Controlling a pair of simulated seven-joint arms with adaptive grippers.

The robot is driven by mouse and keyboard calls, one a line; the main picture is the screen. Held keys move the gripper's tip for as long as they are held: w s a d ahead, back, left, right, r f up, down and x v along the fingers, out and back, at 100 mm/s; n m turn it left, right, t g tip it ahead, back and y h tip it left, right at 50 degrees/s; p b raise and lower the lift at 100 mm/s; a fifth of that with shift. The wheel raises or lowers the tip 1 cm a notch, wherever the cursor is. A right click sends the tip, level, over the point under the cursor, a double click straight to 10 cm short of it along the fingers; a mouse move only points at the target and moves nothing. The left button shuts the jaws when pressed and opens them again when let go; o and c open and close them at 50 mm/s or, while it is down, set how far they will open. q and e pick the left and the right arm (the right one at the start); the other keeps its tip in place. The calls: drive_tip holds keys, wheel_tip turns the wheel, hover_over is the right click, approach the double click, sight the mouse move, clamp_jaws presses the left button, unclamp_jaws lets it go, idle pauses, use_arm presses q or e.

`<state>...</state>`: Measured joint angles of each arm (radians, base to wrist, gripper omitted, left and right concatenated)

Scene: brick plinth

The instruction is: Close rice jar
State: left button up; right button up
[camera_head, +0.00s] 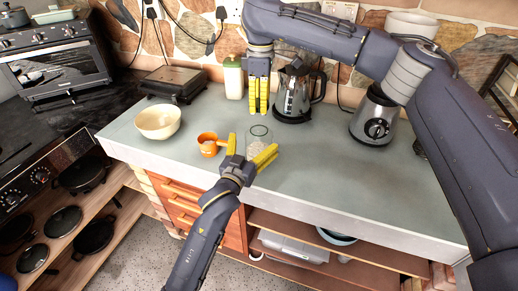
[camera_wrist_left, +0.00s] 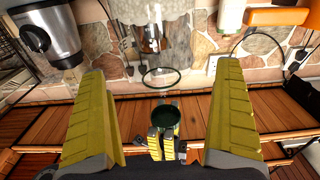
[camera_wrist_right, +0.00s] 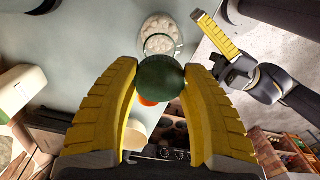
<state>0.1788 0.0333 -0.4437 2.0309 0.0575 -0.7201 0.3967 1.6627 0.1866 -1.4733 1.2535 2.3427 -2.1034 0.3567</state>
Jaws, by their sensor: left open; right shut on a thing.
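The rice jar (camera_head: 262,133) is clear glass with white rice in its lower part, standing open on the counter. It also shows in the right wrist view (camera_wrist_right: 160,42); in the left wrist view its rim (camera_wrist_left: 160,86) is visible. My left gripper (camera_head: 250,152) is open, with its fingers spread to either side of the jar; contact cannot be told. My right gripper (camera_head: 258,112) points down above and behind the jar. In the right wrist view it is shut on a round dark green lid (camera_wrist_right: 160,80), which also shows in the left wrist view (camera_wrist_left: 166,118).
An orange cup (camera_head: 208,149) and a cream bowl (camera_head: 158,123) stand left of the jar. A canister with a green lid (camera_head: 234,82), a kettle (camera_head: 293,99) and a blender (camera_head: 373,118) stand behind. The counter's front right is clear.

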use_arm(q)
drive_tip(key=shift+x, duration=2.35)
drive_tip(key=shift+c, duration=0.6)
drive_tip(key=c, duration=1.5)
use_arm(e)
drive_tip(key=shift+s+f, duration=0.1)
drive_tip(key=shift+f, duration=2.4)
